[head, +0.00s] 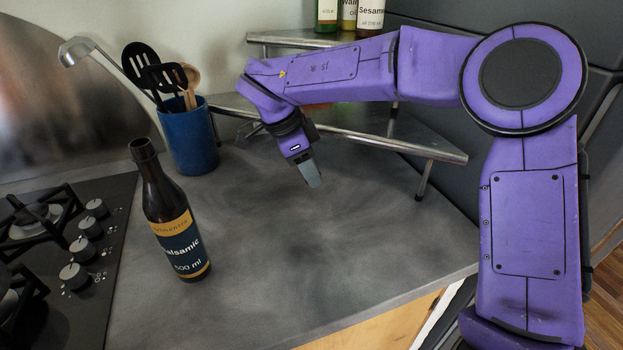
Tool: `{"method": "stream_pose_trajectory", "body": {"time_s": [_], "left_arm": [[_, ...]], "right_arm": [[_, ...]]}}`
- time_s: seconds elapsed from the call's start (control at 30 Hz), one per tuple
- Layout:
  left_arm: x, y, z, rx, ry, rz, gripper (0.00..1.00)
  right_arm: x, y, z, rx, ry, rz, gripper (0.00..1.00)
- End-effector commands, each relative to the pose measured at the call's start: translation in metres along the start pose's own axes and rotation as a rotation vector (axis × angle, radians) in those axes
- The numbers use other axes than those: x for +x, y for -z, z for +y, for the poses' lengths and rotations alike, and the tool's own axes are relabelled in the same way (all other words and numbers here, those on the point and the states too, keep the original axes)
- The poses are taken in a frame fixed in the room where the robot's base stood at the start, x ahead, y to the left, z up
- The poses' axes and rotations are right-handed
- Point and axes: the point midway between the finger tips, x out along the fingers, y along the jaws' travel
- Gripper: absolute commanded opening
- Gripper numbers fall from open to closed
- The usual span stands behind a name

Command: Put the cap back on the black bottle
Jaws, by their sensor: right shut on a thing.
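The black bottle (159,195) stands upright on the grey counter, left of centre, with a "Balsamic" label. No cap sits on its neck. My right gripper (312,182) points down above the counter, to the right of the bottle and well apart from it. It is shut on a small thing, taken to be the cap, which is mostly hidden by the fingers. No cap shows elsewhere on the counter. My left gripper is out of view.
A blue utensil holder (189,145) stands behind the bottle. A gas hob (110,265) with knobs lies at left. A metal-railed corner shelf (400,146) is behind my right arm, with bottles (347,16) on its upper level. The counter's middle is clear.

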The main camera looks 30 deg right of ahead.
Motion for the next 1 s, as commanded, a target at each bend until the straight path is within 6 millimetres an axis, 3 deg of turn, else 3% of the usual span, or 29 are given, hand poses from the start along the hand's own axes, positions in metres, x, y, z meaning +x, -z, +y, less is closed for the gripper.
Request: {"method": "stream_pose_trajectory", "body": {"time_s": [0.07,0.2,0.4,0.6,1.0], "left_arm": [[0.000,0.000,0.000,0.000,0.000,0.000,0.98],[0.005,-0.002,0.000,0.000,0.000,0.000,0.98],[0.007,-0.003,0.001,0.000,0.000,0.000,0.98],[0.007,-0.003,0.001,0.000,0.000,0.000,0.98],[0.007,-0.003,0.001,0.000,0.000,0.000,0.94]], "right_arm": [[-0.022,0.001,0.017,-0.002,0.004,-0.001,0.09],[-0.041,-0.008,0.053,-0.002,0.002,0.000,0.09],[-0.060,-0.015,0.084,-0.001,0.001,0.000,0.09],[-0.067,-0.018,0.094,-0.001,-0.001,0.001,0.09],[-0.067,-0.018,0.094,-0.001,-0.001,0.000,0.09]]}}
